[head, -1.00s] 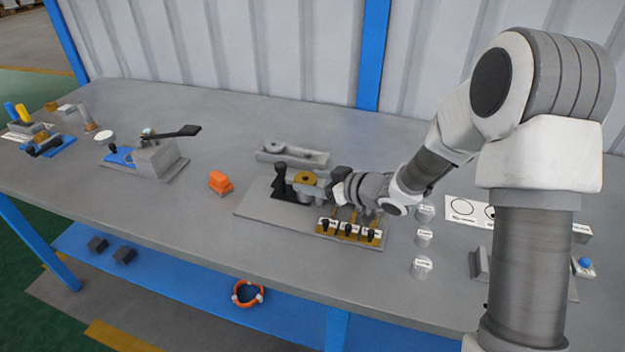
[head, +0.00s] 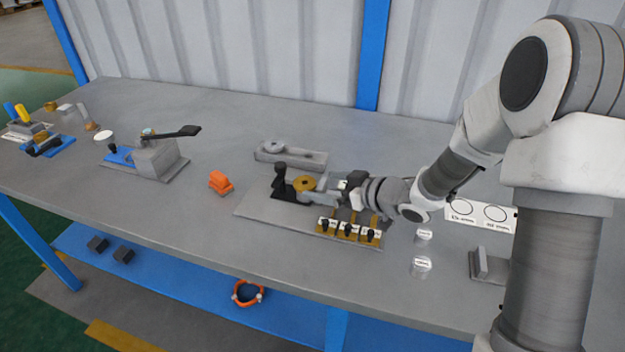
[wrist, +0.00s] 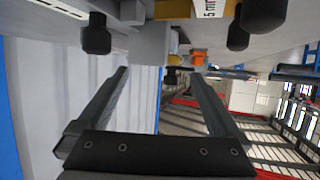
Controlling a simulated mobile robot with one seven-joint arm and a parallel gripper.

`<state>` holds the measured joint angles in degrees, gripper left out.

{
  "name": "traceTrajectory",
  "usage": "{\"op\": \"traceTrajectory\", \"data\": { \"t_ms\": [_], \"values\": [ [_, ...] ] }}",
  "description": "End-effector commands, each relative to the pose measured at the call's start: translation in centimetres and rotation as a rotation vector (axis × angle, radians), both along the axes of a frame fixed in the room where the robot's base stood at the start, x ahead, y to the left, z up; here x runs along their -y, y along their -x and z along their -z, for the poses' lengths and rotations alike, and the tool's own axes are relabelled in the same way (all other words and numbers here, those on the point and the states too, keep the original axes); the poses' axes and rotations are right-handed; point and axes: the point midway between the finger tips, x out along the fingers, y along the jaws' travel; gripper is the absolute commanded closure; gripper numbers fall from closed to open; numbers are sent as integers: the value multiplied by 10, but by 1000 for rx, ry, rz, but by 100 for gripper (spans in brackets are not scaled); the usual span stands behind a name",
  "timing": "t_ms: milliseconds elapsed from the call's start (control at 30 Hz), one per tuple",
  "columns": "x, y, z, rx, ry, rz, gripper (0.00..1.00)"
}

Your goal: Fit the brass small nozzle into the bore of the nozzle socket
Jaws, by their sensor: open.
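My gripper (head: 338,190) is at the right side of the grey fixture (head: 262,208) in the head view. Its two fingers stand apart with nothing between them in the wrist view (wrist: 160,80). A round brass piece (head: 303,184) lies on the fixture, just left of my gripper, beside a black upright clamp (head: 279,183). I cannot tell whether this piece is the small nozzle, or which part is the nozzle socket; no open bore shows clearly.
Brass brackets with labels and black knobs (head: 348,230) stand at the fixture's front. A grey holder (head: 291,158) lies behind. An orange block (head: 220,182) sits left, with a lever device (head: 155,158) beyond. Small labelled cylinders (head: 422,266) stand right. Table between orange block and lever device is clear.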

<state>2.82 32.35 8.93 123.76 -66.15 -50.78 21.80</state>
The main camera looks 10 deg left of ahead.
Motion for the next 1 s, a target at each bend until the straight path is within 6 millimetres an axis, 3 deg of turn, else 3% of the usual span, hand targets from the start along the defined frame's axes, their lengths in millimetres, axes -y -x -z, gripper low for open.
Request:
{"op": "traceTrajectory", "data": {
  "t_ms": [200, 500, 700, 1000],
  "values": [
    [44, 27, -26, 4, -2, 2, 0],
    [88, 55, -49, 8, -6, -6, 0],
    [99, 63, -54, 8, -7, -9, 0],
    [99, 64, -54, 9, -7, -10, 0]
  ]
}}
